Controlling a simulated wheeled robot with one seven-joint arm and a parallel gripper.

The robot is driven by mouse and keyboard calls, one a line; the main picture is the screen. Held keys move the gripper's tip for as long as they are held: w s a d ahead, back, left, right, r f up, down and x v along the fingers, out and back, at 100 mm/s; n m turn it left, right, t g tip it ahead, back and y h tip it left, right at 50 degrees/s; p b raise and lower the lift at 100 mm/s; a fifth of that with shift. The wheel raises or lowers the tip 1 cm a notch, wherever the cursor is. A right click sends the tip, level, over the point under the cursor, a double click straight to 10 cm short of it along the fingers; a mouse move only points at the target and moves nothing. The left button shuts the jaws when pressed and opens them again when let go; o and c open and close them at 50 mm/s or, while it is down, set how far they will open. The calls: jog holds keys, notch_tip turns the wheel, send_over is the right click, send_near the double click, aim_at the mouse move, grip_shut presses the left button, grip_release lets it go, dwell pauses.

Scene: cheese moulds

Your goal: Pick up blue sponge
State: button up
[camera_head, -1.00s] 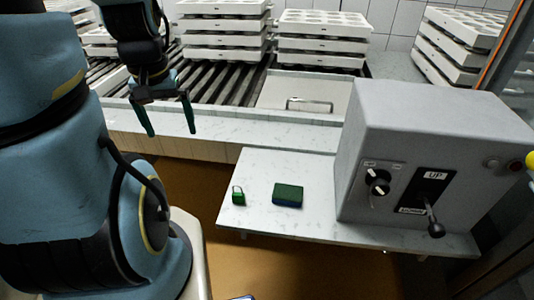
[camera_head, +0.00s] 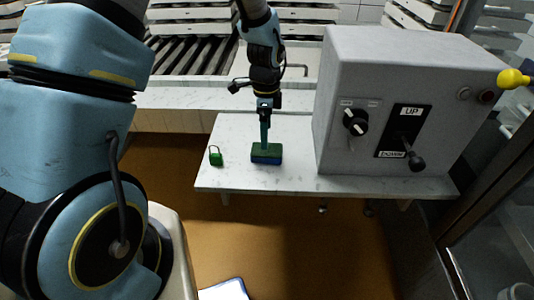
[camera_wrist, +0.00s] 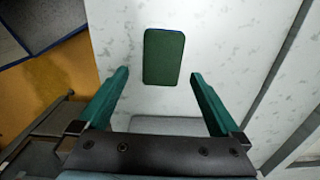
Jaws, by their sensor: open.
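The blue sponge (camera_head: 266,159) lies flat on the pale marbled shelf, with a dark green top and a blue lower part. In the wrist view its green top (camera_wrist: 163,57) shows whole, with a thin blue edge. My gripper (camera_head: 264,143) is above and behind the sponge in the head view, pointing down. In the wrist view my gripper (camera_wrist: 160,88) is open and empty, its two green fingers wide apart. The sponge lies ahead of the gap between the fingertips. I cannot tell the exact height between fingertips and sponge.
A small green padlock-shaped item (camera_head: 215,156) lies left of the sponge on the shelf (camera_head: 232,178). A grey control box (camera_head: 345,85) with a knob and lever stands close on the right. The roller conveyor and stacked white moulds are behind.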

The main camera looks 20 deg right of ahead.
jog(key=shift+w+d+f+p, duration=0.1)
jog(key=shift+f+p, duration=0.45)
jog(key=shift+f, duration=1.1)
jog(key=shift+w+d+f+p, duration=0.1)
jog(key=shift+f+p, duration=0.4)
jog(key=shift+f, duration=1.1)
jog(key=c, duration=1.2)
jog(key=shift+o, duration=0.2)
notch_tip(320, 180, up, 10)
jog(key=b, duration=0.2)
